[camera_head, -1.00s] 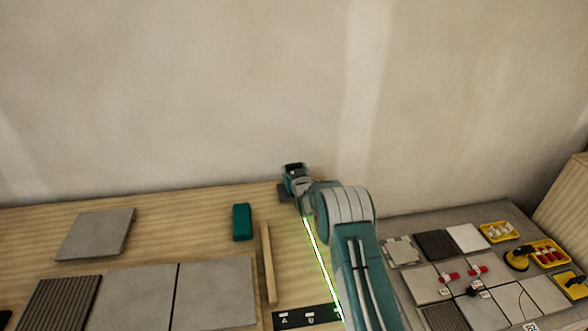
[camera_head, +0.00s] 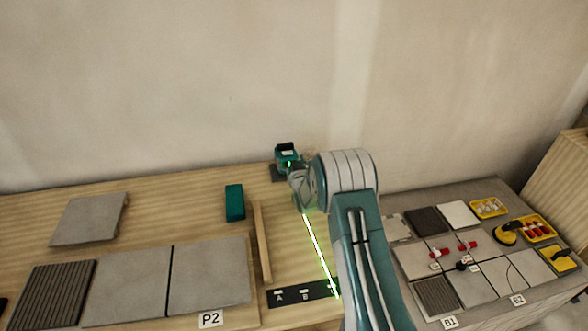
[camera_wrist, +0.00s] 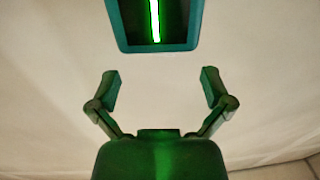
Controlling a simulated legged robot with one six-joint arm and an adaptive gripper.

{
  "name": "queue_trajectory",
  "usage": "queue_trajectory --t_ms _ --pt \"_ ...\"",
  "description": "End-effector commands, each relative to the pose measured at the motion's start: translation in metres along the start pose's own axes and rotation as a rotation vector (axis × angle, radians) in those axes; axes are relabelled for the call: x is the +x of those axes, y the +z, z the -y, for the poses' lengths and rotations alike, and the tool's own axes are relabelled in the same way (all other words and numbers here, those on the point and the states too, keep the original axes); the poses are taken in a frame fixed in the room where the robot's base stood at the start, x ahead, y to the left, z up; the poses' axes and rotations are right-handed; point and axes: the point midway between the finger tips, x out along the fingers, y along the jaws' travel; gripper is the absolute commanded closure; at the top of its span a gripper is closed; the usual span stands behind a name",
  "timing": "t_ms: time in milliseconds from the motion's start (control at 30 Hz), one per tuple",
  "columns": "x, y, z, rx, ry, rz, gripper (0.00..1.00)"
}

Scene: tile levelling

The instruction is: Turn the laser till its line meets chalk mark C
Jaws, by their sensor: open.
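The laser (camera_head: 286,152), a small teal and black unit, stands at the back of the wooden table by the wall. In the wrist view its teal-framed window (camera_wrist: 153,46) shows a bright green line at the top. My gripper (camera_wrist: 160,82) is open, its two fingers apart with nothing between them, short of the laser. In the head view my arm reaches it from the front right. The green laser line (camera_head: 316,242) runs forward to the right part of the black strip (camera_head: 294,297). Marks A and B show on the strip; C cannot be made out, and my arm hides what lies beyond.
A wooden batten (camera_head: 262,243) and a teal block (camera_head: 235,203) lie left of the line. Grey tiles (camera_head: 210,275) lie further left. A grey bench (camera_head: 405,270) at right holds tiles and yellow trays (camera_head: 489,208). The wall stands close behind the laser.

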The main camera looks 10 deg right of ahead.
Motion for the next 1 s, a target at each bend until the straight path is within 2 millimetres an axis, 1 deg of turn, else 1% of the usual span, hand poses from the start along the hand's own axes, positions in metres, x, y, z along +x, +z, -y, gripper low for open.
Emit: queue_trajectory --t_ms 33,200,333,500,867,967,1000 --pt "-0.009 0.0 0.0 0.0 0.0 0.002 0.0" --pt "-0.034 0.0 0.0 -0.001 0.0 0.001 0.0" --pt "-0.046 0.001 0.0 -0.001 0.0 0.001 0.0" --pt "-0.052 0.001 0.001 -0.001 -0.001 0.0 0.0" --pt "-0.051 0.001 0.001 -0.001 -0.001 0.0 0.0" --pt "-0.051 -0.006 0.001 -0.002 0.001 0.01 0.0" --pt "-0.052 -0.013 0.0 -0.003 0.003 0.017 0.0"
